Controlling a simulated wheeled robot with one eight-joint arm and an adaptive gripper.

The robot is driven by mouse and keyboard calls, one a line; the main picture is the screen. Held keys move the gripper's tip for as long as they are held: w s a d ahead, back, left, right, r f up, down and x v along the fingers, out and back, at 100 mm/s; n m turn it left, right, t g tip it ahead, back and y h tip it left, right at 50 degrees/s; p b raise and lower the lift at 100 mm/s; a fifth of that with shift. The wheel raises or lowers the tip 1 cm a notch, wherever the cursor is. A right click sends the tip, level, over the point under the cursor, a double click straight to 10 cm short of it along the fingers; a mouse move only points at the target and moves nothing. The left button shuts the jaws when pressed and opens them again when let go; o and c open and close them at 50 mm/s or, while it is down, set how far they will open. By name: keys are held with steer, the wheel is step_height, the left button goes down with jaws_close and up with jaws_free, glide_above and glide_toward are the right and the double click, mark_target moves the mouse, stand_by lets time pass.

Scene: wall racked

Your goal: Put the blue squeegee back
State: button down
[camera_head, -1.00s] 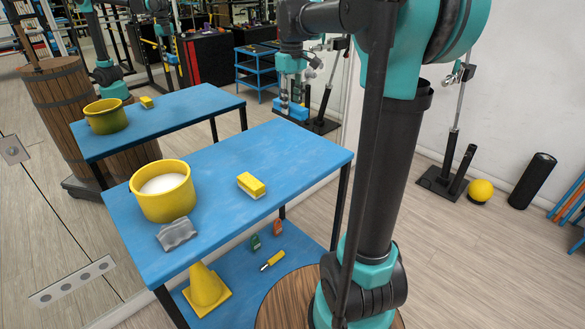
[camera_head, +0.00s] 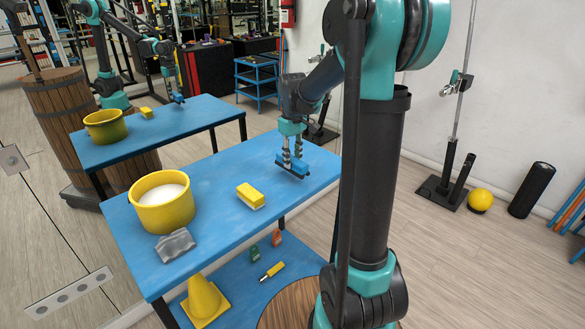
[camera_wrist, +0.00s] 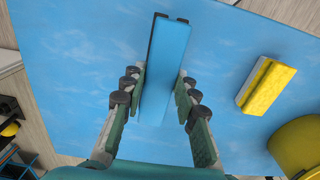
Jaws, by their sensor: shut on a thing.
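The blue squeegee (camera_head: 294,168) is a blue bar with dark ends, held just above or on the far right part of the blue table top (camera_head: 225,180); I cannot tell whether it touches. My gripper (camera_head: 291,158) points down with its fingers on either side of the squeegee. In the wrist view, the squeegee (camera_wrist: 167,70) runs lengthwise between the two fingers of my gripper (camera_wrist: 161,92), with its far end beyond the fingertips. The blue of the squeegee is close to that of the table.
A yellow cone (camera_head: 204,300) and small tools are on the lower shelf. A mirror at left reflects the table. The table's right end is clear.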

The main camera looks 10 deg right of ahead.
mark_target(293, 167)
steer(key=shift+f, duration=1.9)
steer(key=c, duration=1.2)
jaws_free()
steer(key=shift+o, duration=0.2)
step_height(293, 167, up, 12)
steer(key=shift+f, duration=0.15)
steer(key=s+d+f+m+t, duration=0.2)
steer(key=s+f+m, duration=0.1)
steer(key=s+f, duration=0.5)
steer(key=s+d+f+m+t, duration=0.2)
steer(key=s+f, duration=0.7)
steer(key=s, duration=0.5)
steer(key=shift+s+f+m, duration=0.3)
steer(key=shift+s+m, duration=0.1)
steer(key=shift+m, duration=0.5)
